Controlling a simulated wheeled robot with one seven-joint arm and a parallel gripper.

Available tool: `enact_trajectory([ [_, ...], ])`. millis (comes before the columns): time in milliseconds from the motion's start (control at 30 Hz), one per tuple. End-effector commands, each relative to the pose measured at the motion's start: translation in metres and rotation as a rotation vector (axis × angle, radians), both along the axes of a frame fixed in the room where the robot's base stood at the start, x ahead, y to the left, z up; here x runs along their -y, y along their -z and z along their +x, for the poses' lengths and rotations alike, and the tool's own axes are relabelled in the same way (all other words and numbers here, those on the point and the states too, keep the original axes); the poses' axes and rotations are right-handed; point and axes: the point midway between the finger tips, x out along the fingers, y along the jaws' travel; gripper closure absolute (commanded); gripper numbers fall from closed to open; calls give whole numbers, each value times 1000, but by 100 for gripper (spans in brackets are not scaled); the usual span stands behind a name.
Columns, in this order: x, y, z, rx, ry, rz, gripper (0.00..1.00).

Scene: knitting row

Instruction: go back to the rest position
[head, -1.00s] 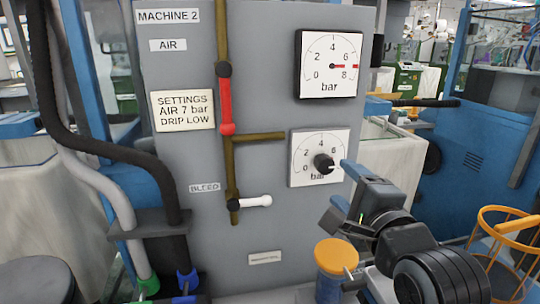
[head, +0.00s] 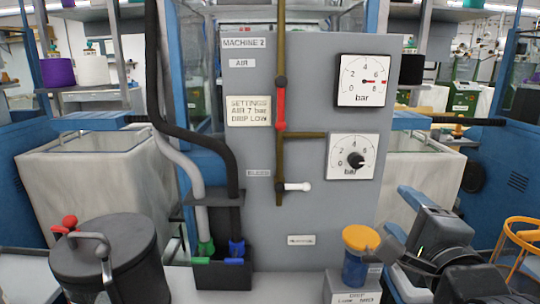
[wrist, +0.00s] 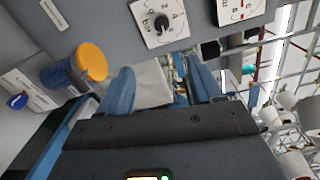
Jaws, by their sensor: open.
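My gripper (head: 396,243) is open and empty at the lower right of the head view, with its blue fingers apart. It is in front of the grey Machine 2 panel (head: 250,222) and clear of it. In the wrist view the two blue fingers (wrist: 163,82) are spread with nothing between them. The red lever (head: 281,105) stands upright along the brown pipe, and the white bleed lever (head: 298,187) lies sideways.
An orange-lidded blue jar (head: 354,268) stands on a grey box close to the left of my gripper. An orange wire basket (head: 520,238) is at the far right. A black lidded pot (head: 125,255) stands at the lower left. Black and grey hoses run left of the panel.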

Motion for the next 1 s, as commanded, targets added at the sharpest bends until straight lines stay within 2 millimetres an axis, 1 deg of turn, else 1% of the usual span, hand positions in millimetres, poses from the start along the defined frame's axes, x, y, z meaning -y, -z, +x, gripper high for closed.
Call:
enact_trajectory([
  [33,0,0,0,0,0,0,35],
  [367,5,25,-19,-13,-3,-127,35],
  [467,8,35,-27,-18,-5,-181,35],
  [667,13,63,-53,-36,-15,-331,35],
  [767,16,80,-72,-46,-24,-431,35],
  [867,20,102,-100,-62,-38,-561,35],
  [900,21,112,-113,-70,-47,-620,35],
  [967,22,124,-134,-79,-60,-707,35],
  [1000,23,131,-147,-84,-68,-764,35],
])
